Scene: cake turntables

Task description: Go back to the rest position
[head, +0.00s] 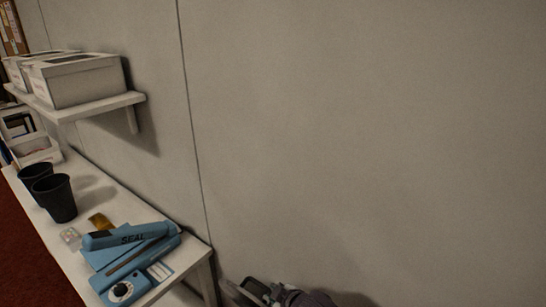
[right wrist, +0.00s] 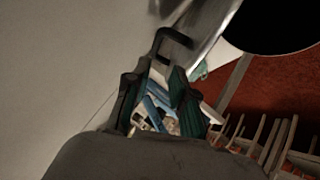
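My right gripper (head: 275,295) shows partly at the bottom edge of the head view, low in front of the bare wall and to the right of the white table's end. The blue sealer (head: 130,257) shows in the distance through that gap. My left gripper is not in view. No cake turntable can be made out in the head view.
The white table (head: 192,257) along the wall carries the sealer and black cups (head: 59,199). A shelf (head: 110,105) with white boxes (head: 80,80) hangs above. The wall on the right is bare. Red floor and pale slatted shapes (right wrist: 270,140) show in the right wrist view.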

